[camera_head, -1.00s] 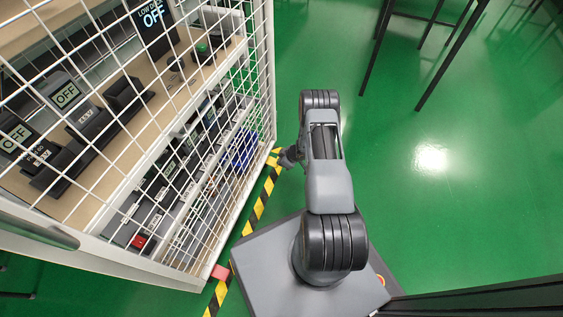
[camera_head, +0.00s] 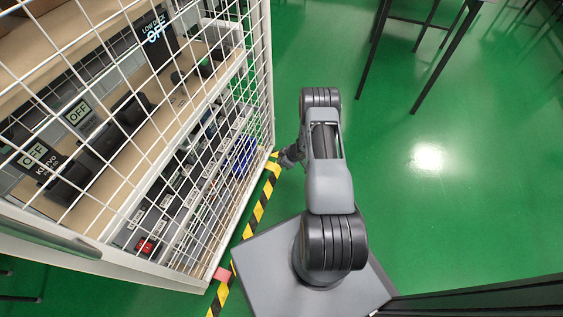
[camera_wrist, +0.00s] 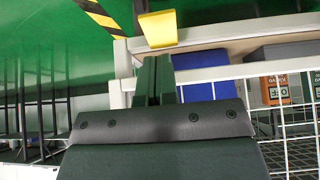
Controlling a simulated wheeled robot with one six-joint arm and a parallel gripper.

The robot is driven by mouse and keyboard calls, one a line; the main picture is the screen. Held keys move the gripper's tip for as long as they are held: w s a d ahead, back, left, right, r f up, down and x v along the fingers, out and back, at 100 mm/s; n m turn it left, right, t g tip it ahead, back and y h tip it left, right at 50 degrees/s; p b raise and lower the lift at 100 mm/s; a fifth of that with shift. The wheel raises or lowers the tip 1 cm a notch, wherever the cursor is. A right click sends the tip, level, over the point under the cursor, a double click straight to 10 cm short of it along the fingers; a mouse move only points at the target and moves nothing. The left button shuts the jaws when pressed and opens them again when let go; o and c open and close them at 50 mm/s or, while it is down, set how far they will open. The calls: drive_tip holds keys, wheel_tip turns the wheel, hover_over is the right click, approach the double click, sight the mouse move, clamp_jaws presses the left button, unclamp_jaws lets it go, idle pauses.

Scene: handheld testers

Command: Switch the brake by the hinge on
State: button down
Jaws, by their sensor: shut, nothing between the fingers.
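A white wire-mesh cage (camera_head: 262,60) stands on the left. At its foot are two coloured tabs: a yellow one (camera_head: 273,156) at the far corner and a pinkish-red one (camera_head: 221,273) at the near corner. I cannot tell which is the brake by the hinge, as no hinge shows clearly. My gripper (camera_head: 288,156) is low beside the yellow tab in the head view. In the wrist view my gripper (camera_wrist: 154,60) is shut and empty, its fingertips close to the yellow tab (camera_wrist: 158,29). I cannot tell whether they touch.
Testers with OFF displays (camera_head: 78,112) stand on the shelf behind the mesh, with more devices below. A blue bin (camera_head: 243,155) is low in the cage. Black-and-yellow tape (camera_head: 256,212) runs along its foot. Table legs (camera_head: 437,65) stand back right. Green floor between is clear.

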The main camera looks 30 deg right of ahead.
drive_tip(key=s+d+r+p, duration=0.3)
drive_tip(key=s+d+r, duration=0.2)
drive_tip(key=s+r, duration=0.1)
drive_tip(key=shift+d, duration=0.4)
drive_tip(key=shift+s, duration=0.1)
drive_tip(key=w+r+m+h+p, duration=0.1)
drive_tip(key=w+r+h+p, duration=0.3)
drive_tip(key=r, duration=1)
drive_tip(key=w+r+m+t+h+p, duration=0.15)
drive_tip(key=r+p, duration=0.45)
drive_tip(key=r, duration=0.8)
drive_tip(key=w+r+m+h+p, duration=0.2)
drive_tip(key=r+p, duration=0.2)
drive_tip(key=r, duration=0.9)
drive_tip(key=s+a+r+m+g+p, duration=0.1)
drive_tip(key=s+a+r+p, duration=0.25)
drive_tip(key=r, duration=0.65)
drive_tip(key=s+a+r+m+p, duration=0.25)
drive_tip(key=s+r+p, duration=0.2)
drive_tip(key=r, duration=0.45)
drive_tip(key=s+a+r+g+y+p, duration=0.1)
drive_tip(key=s+a+r+y+p, duration=0.2)
drive_tip(key=s+a+r+p, duration=0.5)
drive_tip(key=s+a+r, duration=0.4)
drive_tip(key=s+r, duration=0.2)
drive_tip(key=shift+r+m+g+p, duration=0.15)
drive_tip(key=shift+m+g+p, duration=0.15)
drive_tip(key=shift+g, duration=0.05)
